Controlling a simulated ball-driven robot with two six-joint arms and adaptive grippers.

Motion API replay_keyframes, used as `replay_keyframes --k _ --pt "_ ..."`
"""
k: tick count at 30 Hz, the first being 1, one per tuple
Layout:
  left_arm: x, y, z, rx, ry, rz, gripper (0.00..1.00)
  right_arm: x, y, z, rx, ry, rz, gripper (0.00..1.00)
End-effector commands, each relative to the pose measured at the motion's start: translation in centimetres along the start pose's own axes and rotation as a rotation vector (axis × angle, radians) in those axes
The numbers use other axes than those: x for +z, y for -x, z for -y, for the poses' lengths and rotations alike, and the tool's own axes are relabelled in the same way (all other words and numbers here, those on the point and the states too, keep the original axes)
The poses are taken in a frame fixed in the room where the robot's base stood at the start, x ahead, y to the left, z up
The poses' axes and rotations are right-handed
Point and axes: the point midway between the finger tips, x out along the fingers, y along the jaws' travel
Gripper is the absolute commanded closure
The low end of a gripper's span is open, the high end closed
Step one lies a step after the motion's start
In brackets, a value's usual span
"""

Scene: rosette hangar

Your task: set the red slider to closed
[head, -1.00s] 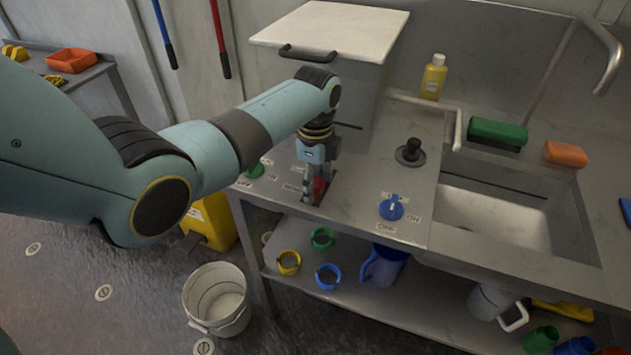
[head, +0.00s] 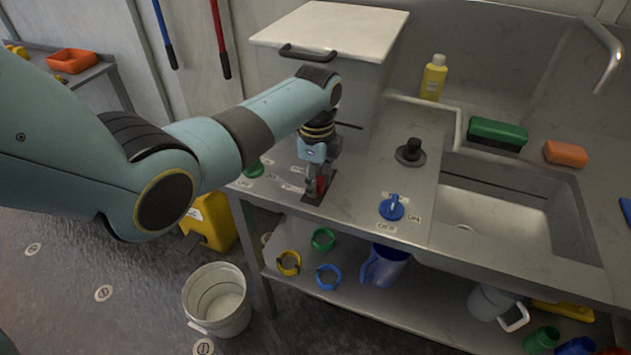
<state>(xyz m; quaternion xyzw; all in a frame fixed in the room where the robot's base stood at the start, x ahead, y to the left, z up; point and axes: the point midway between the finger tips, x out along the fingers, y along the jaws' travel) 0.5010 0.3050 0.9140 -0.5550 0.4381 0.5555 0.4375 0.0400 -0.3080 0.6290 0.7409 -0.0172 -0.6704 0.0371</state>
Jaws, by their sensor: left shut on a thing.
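The red slider (head: 322,184) stands in a dark slot plate (head: 312,199) on the steel counter, left of the blue knob. My left gripper (head: 314,186) points down over the slot and is shut on the red slider. The fingers hide most of the slider, and the small labels beside the slot are too small to read. My right gripper is not in view.
A blue knob (head: 392,207), a black knob (head: 411,152) and a green knob (head: 254,169) sit on the counter (head: 360,180). A white-lidded box (head: 330,30) stands behind my gripper. The sink (head: 495,215) is at right. A bucket (head: 217,299) stands on the floor.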

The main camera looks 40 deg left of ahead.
Motion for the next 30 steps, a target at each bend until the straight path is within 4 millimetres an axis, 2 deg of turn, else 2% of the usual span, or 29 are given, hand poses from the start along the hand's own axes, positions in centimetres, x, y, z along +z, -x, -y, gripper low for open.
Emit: replay_keyframes --k 4,9,19,20,21,25,30 --pt "0.0 -0.4 3.1 -0.005 0.002 0.0 1.0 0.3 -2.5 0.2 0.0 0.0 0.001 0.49" --pt "0.1 -0.3 5.1 -0.003 0.001 0.0 1.0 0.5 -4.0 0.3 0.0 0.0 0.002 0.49" --pt "0.1 0.1 5.5 -0.006 0.0 0.001 1.0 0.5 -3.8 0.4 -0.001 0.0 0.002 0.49" --pt "0.1 0.1 5.5 -0.006 0.0 0.001 0.65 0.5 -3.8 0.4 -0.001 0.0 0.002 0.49" --pt "0.1 0.1 5.5 -0.007 0.0 0.001 0.6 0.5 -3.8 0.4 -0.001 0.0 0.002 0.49" --pt "0.1 0.1 5.4 -0.005 0.0 0.001 0.44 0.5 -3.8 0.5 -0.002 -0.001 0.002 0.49" --pt "0.0 0.1 5.4 -0.003 0.0 0.0 0.44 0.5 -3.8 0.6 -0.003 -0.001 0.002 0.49"
